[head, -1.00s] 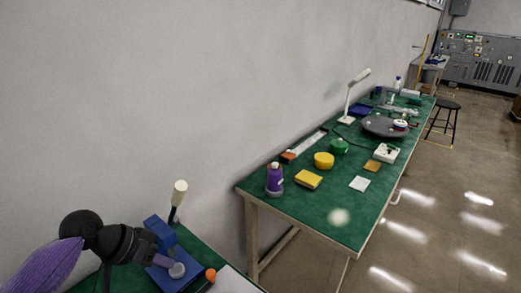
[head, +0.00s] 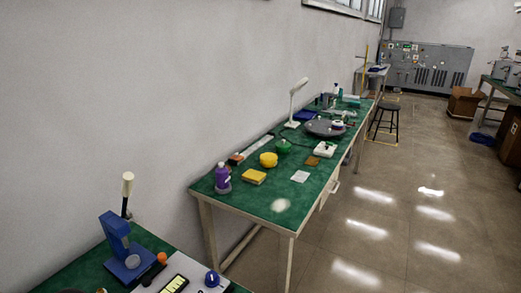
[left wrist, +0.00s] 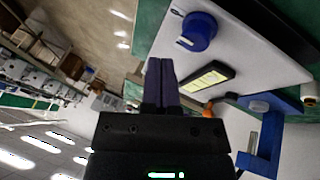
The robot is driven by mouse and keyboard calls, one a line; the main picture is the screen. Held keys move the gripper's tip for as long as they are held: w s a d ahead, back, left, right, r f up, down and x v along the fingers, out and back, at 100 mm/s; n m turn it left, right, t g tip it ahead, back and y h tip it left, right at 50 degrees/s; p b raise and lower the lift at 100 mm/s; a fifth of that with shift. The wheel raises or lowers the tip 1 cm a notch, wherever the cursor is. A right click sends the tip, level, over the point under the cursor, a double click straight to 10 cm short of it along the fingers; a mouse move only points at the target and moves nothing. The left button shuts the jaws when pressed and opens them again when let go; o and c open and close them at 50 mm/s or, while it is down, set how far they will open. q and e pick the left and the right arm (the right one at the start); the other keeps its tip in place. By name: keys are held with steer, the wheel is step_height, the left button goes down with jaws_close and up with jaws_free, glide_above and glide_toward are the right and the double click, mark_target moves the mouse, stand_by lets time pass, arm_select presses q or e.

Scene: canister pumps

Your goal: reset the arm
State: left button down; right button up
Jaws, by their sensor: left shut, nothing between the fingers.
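My left gripper (left wrist: 162,82) shows only in the left wrist view, with its two dark fingers together and nothing between them. It is apart from the white board (left wrist: 252,45), which carries a blue knob (left wrist: 198,32) and a black-and-yellow panel (left wrist: 208,77). The same blue knob (head: 212,279) and panel (head: 174,284) show at the bottom of the head view. A blue press-like stand (head: 120,245) stands left of them on the near green bench, and it also shows in the left wrist view (left wrist: 262,165). My right gripper is in neither view.
A long green bench (head: 258,207) along the wall holds a purple bottle (head: 222,182), yellow items, a dark round plate (head: 324,128) and a lamp (head: 294,105). A stool (head: 385,118) stands beyond.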

arm_select(q)
steer(key=s+d+f+n+y, duration=0.1)
steer(key=s+d+y, duration=0.15)
steer(key=s, duration=0.55)
steer(key=s+d+f+y, duration=0.1)
steer(key=s+d+y, duration=0.1)
steer(key=s+d, duration=0.35)
steer(key=s+a+f+g, duration=0.1)
steer(key=s+f, duration=0.1)
steer(key=f, duration=0.7)
steer(key=s+a+f, duration=0.2)
steer(key=f, duration=0.6)
steer(key=s+a+f+g, duration=0.1)
steer(key=s+a+f, duration=0.1)
steer(key=s+f, duration=0.9)
steer(key=s, duration=0.3)
steer(key=shift+a+f+y, duration=0.15)
steer(key=shift+a+y, duration=0.2)
